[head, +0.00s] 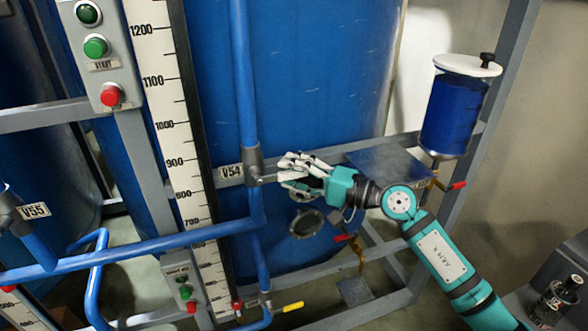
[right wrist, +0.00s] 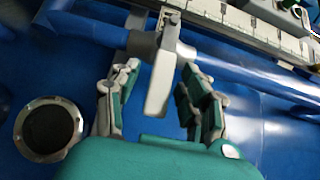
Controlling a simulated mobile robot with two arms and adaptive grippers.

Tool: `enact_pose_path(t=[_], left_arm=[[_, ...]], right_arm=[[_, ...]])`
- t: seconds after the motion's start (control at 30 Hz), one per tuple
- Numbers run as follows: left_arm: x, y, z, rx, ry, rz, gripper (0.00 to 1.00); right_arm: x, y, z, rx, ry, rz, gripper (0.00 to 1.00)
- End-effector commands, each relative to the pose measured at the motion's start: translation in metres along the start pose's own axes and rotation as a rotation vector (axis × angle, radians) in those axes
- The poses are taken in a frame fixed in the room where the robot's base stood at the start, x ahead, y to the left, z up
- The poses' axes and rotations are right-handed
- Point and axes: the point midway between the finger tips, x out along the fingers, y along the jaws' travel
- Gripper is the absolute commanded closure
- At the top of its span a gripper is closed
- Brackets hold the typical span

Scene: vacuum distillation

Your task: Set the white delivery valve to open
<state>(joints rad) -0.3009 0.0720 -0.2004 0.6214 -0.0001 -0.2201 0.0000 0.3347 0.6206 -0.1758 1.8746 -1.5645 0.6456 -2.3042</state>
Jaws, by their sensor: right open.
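The white delivery valve is the grey valve body (head: 253,160) on the vertical blue pipe beside the V54 tag (head: 230,171). Its white handle (right wrist: 161,82) sticks out across the pipe toward my right gripper. My right gripper (head: 284,170) is open at the valve, reaching in from the right. In the right wrist view its fingers (right wrist: 160,72) lie on either side of the handle, with gaps visible on both sides. In the head view the fingers hide part of the handle. My left gripper is not in view.
A level scale (head: 172,110) stands left of the pipe, with a button box (head: 97,50) beyond it. A blue tank (head: 310,70) is behind. A blue-filled vessel (head: 453,112) stands right. A yellow-handled valve (head: 290,307) is below, and valve V55 (head: 12,208) is at left.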

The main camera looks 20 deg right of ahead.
Motion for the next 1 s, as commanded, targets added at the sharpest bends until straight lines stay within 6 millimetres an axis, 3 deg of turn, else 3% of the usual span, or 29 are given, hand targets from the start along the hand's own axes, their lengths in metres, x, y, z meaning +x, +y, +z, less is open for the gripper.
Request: enact_pose_path(t=[0.17,0.5,1.0], left_arm=[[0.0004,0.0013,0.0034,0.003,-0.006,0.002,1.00],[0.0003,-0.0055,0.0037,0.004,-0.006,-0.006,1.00],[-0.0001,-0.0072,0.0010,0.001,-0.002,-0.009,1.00]], right_arm=[[-0.0001,0.0002,-0.0002,0.000,0.000,0.000,0.56],[-0.0004,0.0003,-0.0003,0.001,0.000,0.000,0.99],[-0.0008,0.0000,-0.0004,-0.011,0.000,0.013,1.00]])
